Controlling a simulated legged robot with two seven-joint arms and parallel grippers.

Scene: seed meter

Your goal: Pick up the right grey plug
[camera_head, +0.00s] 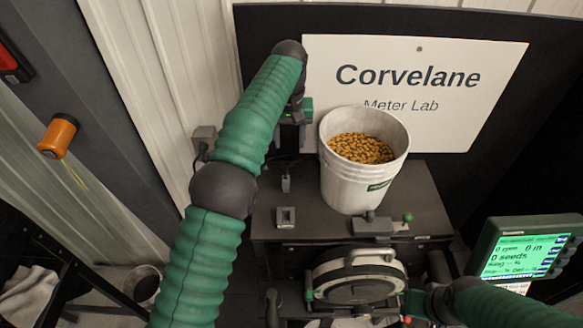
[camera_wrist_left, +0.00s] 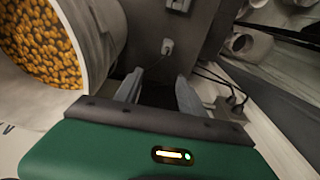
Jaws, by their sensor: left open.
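My left gripper (camera_head: 291,137) hangs down behind and left of the white bucket, above the back of the dark bench. In the left wrist view its two fingers (camera_wrist_left: 160,92) are apart with nothing between them. A small light-grey plug (camera_wrist_left: 167,48) with a cable sits on a grey surface beyond the fingertips, apart from them. Darker plug-like pieces on cables (camera_wrist_left: 236,101) lie to the right of the fingers. In the head view a small grey upright piece (camera_head: 286,184) stands on the bench below the gripper. I cannot tell which piece is the right plug.
The white bucket (camera_head: 345,185) of yellow-orange seeds stands close beside the left gripper. A small grey block (camera_head: 286,217) sits nearer on the bench (camera_head: 430,205). The round seed meter (camera_head: 355,285) is in front. A green-lit monitor (camera_head: 525,255) is at right.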

